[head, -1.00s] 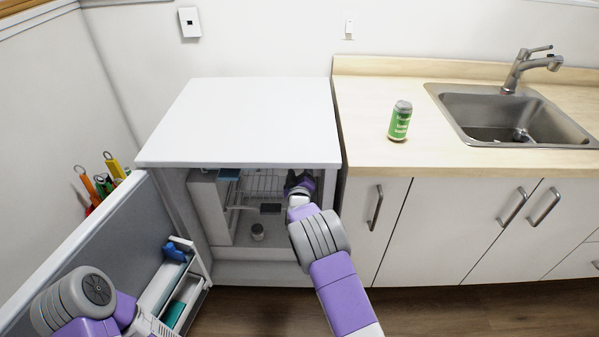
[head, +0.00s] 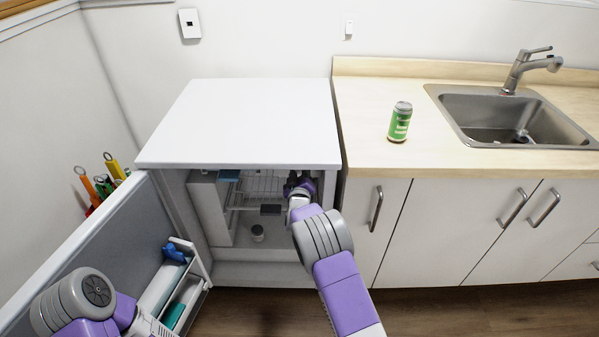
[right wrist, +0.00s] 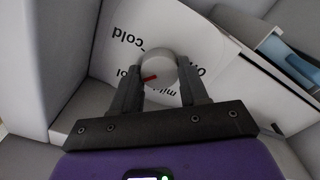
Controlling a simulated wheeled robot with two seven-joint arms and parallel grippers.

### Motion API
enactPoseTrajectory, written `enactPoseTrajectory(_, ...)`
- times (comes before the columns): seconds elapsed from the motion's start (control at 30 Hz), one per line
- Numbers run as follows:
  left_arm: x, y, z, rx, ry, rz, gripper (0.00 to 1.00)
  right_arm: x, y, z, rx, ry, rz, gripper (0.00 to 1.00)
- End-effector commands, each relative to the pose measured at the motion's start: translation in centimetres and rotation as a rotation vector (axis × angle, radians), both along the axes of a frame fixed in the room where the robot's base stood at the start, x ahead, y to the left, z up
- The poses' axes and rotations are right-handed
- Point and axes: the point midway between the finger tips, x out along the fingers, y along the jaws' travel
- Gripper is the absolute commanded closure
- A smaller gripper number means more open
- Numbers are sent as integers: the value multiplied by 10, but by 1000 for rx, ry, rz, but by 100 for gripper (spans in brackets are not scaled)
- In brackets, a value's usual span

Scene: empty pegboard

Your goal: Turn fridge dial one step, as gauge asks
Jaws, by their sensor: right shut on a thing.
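The fridge (head: 240,120) is open, and its door (head: 85,240) is swung out to the left. In the right wrist view, the dial is a round grey knob (right wrist: 163,68) with a red pointer mark at its lower left. The white plate (right wrist: 190,35) behind it carries upside-down words, with "cold" readable and others partly hidden. My right gripper (right wrist: 159,74) is shut on the dial, one finger on each side. In the head view it reaches inside the fridge's right side, where the dial is hidden. My left gripper is out of view. I cannot make out a gauge reading.
A small jar-like item (head: 257,233) stands inside the fridge near wire racks (head: 262,187). Door shelves (head: 180,290) hold blue and teal items. A green can (head: 399,122) stands on the counter (head: 375,100), left of the sink (head: 505,115).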

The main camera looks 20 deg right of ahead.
Motion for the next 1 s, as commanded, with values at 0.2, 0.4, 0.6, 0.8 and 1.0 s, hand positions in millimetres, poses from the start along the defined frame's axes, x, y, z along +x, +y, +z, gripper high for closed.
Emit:
enactPoseTrajectory(0.2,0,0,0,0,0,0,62,0,-1,0,163,-47,-1,87)
enactPoseTrajectory(0.4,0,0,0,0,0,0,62,0,-1,0,346,-99,-1,87)
enactPoseTrajectory(0.6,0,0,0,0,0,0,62,0,-2,0,529,-153,-2,87)
enactPoseTrajectory(0.8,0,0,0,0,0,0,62,0,-2,1,708,-204,-1,87)
enactPoseTrajectory(1.0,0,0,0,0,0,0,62,-1,-2,0,863,-249,-1,87)
